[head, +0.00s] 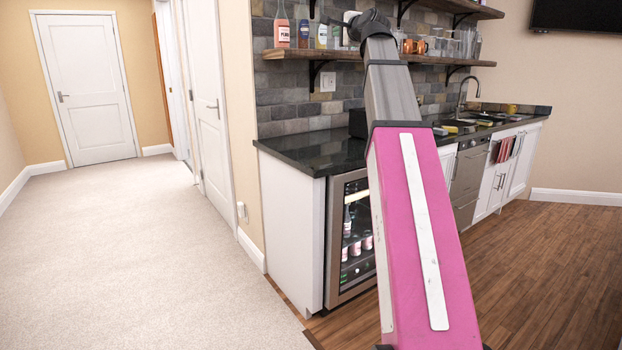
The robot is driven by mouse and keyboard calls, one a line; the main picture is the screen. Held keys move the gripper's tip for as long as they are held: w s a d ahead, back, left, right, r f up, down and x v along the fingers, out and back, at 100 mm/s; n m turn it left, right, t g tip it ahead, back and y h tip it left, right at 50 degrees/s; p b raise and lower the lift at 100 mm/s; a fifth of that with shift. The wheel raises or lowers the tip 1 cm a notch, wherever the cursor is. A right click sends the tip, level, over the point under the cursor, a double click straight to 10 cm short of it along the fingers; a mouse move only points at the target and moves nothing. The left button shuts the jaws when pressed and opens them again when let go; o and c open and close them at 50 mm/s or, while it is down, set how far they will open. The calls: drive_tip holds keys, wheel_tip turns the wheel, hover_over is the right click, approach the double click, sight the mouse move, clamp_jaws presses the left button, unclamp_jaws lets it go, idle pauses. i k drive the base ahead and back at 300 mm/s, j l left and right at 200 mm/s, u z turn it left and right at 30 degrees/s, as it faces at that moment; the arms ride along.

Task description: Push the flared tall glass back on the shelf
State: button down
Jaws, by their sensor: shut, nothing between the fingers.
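The lower wall shelf (290,53) carries a row of bottles and glasses. Several clear glasses (464,44) stand toward its right end, small and overlapping, and I cannot tell for sure which one is the flared tall glass. My arm reaches up across the middle of the view to shelf height. My gripper (340,23) is small and dark at the arm's end, pointing left in front of the bottles on the shelf. It is shut and holds nothing. Whether it touches anything on the shelf is too small to tell. My arm hides part of the shelf.
A pink-labelled bottle (282,28) stands near the shelf's left end. Orange mugs (415,46) stand right of my arm. An upper shelf (462,8) hangs above. Below are the black counter (311,152) and a glass-door fridge (351,238). Open carpet (130,255) lies left.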

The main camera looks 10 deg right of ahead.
sight(473, 31)
drive_tip(key=i+l+u, duration=0.3)
drive_tip(key=i, duration=0.2)
drive_tip(key=i+l+u, duration=0.3)
drive_tip(key=i+l, duration=0.25)
drive_tip(key=l, duration=0.9)
drive_tip(key=i+l+z, duration=0.1)
drive_tip(key=l, duration=0.85)
drive_tip(key=i+l, duration=0.15)
drive_tip(key=l, duration=0.85)
drive_tip(key=i+l, duration=0.1)
drive_tip(key=l, duration=0.85)
drive_tip(key=i+l+z, duration=0.1)
drive_tip(key=l, duration=0.9)
drive_tip(key=i+l, duration=0.25)
drive_tip(key=l, duration=0.7)
drive_tip(key=i+l+z, duration=0.1)
drive_tip(key=l, duration=0.85)
drive_tip(key=i+l, duration=0.25)
drive_tip(key=l, duration=0.7)
